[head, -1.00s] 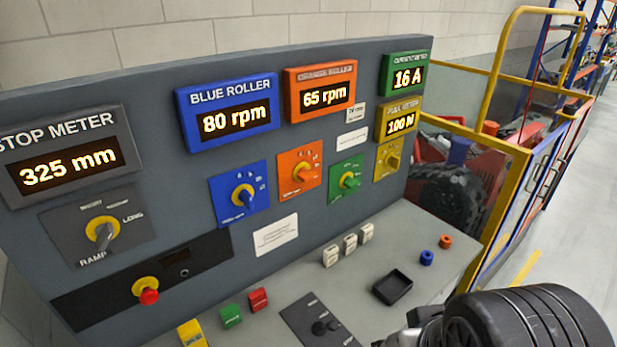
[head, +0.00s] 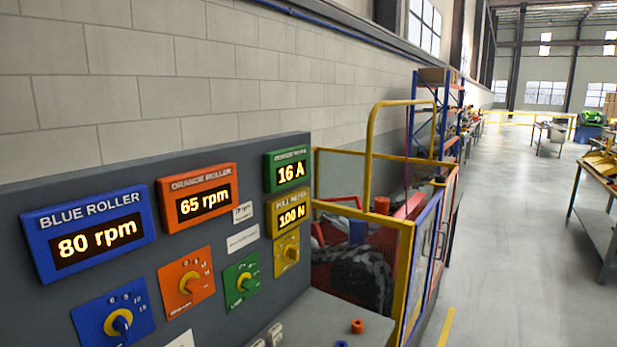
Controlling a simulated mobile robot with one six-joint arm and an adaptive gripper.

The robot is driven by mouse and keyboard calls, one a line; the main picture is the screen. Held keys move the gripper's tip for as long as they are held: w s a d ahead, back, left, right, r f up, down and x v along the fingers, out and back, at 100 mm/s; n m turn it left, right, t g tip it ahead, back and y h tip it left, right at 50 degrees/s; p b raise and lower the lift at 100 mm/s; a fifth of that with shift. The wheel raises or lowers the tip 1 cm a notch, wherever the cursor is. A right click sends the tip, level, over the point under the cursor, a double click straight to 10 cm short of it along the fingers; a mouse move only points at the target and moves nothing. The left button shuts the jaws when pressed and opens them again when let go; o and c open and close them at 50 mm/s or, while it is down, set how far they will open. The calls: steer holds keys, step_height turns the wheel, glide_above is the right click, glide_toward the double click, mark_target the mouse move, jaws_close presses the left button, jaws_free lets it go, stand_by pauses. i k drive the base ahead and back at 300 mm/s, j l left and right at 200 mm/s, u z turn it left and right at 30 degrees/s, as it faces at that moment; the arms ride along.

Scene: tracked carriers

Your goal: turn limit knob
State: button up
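The control panel (head: 215,285) carries several rotary knobs on coloured plates. The blue plate's knob (head: 118,322) is blue on a yellow ring. The orange plate's knob (head: 188,285) is orange on yellow. The green plate's knob (head: 244,283) is green on yellow. The yellow plate's knob (head: 291,252) is yellow. The small lettering on the plates is too blurred to tell which one is marked limit. My gripper is not in this view, and nothing touches the knobs that show.
Displays read 80 rpm on blue (head: 88,237), 65 rpm on orange (head: 198,198), 16 A on green (head: 288,171) and 100 N on yellow (head: 290,214). A yellow guard frame (head: 405,280) stands right of the panel. The grey floor (head: 520,220) beyond is open.

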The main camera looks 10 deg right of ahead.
mark_target(248, 284)
steer(key=i+l+z, duration=0.1)
steer(key=i+z, duration=0.2)
steer(key=i, duration=0.2)
steer(key=i+z, duration=0.3)
steer(key=i, duration=0.2)
